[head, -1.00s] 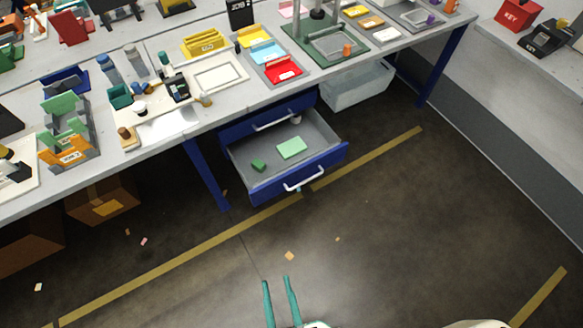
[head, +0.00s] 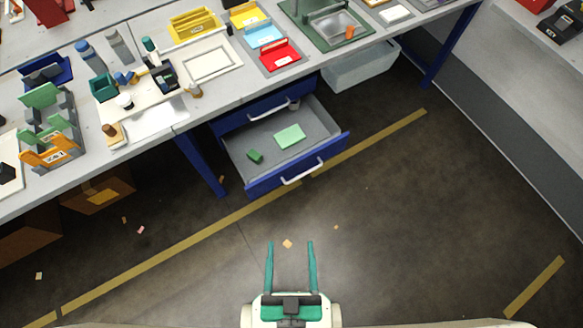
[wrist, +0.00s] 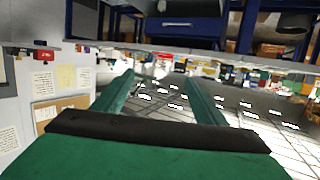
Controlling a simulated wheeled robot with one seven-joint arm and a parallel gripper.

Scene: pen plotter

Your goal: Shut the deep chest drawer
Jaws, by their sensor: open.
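The deep chest drawer (head: 297,176) is blue with a white bar handle (head: 302,172) and a grey inside. It stands pulled out below the workbench, under a shut blue drawer (head: 268,113). A light green block (head: 290,136) and a small dark green block (head: 255,156) lie in it. My gripper (head: 290,244) has two teal fingers, spread apart and empty. It is in front of the drawer, clear of the handle. In the wrist view the fingers (wrist: 160,84) show, with a blue drawer front and handle (wrist: 178,23) at the top.
A blue bench leg (head: 201,163) stands left of the drawer. A pale grey bin (head: 362,66) is under the bench to the right, and a cardboard box (head: 98,193) to the left. The floor in front is open, with a yellow line and small scraps.

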